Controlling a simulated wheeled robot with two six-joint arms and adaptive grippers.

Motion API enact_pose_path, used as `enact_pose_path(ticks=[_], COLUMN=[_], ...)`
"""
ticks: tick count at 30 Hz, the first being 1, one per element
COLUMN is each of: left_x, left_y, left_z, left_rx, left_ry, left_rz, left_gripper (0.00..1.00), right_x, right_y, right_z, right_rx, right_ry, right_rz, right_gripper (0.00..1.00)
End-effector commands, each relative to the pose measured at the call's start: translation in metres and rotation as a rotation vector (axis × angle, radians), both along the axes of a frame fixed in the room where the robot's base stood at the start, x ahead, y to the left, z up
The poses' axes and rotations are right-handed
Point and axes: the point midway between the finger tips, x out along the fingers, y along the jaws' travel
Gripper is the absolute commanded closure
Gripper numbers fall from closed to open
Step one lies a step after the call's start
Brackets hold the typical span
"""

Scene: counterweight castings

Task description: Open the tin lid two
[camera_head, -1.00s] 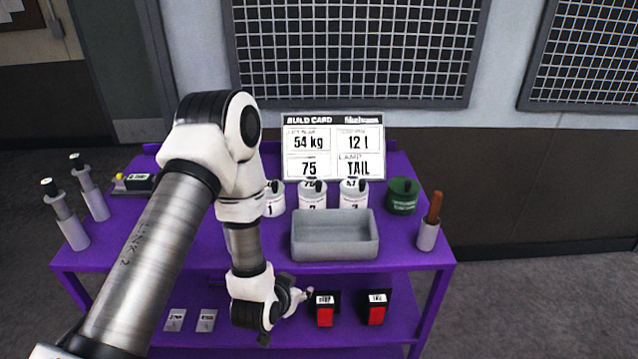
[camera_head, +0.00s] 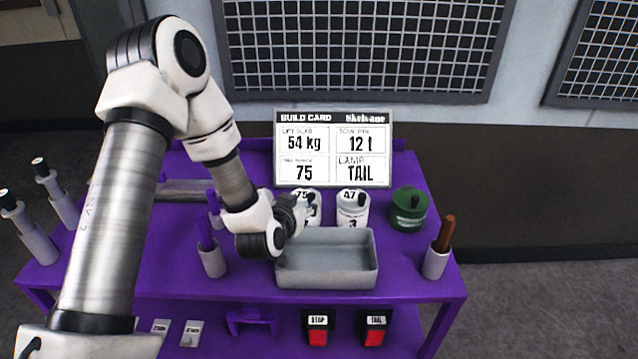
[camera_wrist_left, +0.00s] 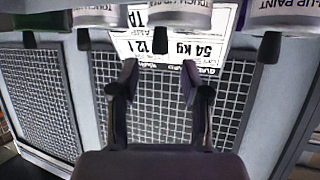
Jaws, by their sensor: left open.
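Tin two (camera_head: 316,214) is a white paint tin marked 75, behind the grey tray, with a dark knob on its lid. My left gripper (camera_head: 298,208) is in front of it and covers part of it. In the left wrist view, which is upside down, the middle tin (camera_wrist_left: 168,18) hangs at the top with its dark knob (camera_wrist_left: 160,40) between and beyond my open fingertips (camera_wrist_left: 160,78). The fingers appear empty and apart from the knob. The lid looks closed. My right gripper is not in view.
White tin three (camera_head: 352,210), marked 47, and a green tin (camera_head: 408,212) stand to the right. A grey tray (camera_head: 328,278) lies in front. A brown-handled tool stands in a white holder (camera_head: 436,262). The build card (camera_head: 333,150) stands behind the tins.

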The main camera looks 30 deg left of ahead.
Motion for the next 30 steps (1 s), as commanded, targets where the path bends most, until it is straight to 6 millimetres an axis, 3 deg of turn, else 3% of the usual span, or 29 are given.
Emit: enact_pose_path(ticks=[12,22,26,30], left_x=[0.060,0.068,0.068,0.068], left_y=[0.014,0.016,0.016,0.016], left_z=[-0.024,-0.030,-0.030,-0.030], left_rx=[0.003,0.000,0.000,0.000], left_ry=[0.000,0.000,0.000,0.000], left_rz=[0.000,0.000,0.000,0.000], left_gripper=[0.53,0.53,0.99,1.00], right_x=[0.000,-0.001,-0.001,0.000], right_y=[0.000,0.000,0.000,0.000], right_z=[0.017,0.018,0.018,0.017], right_rx=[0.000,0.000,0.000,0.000], right_ry=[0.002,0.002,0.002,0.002], right_rz=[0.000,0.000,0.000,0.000], right_gripper=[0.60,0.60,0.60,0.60])
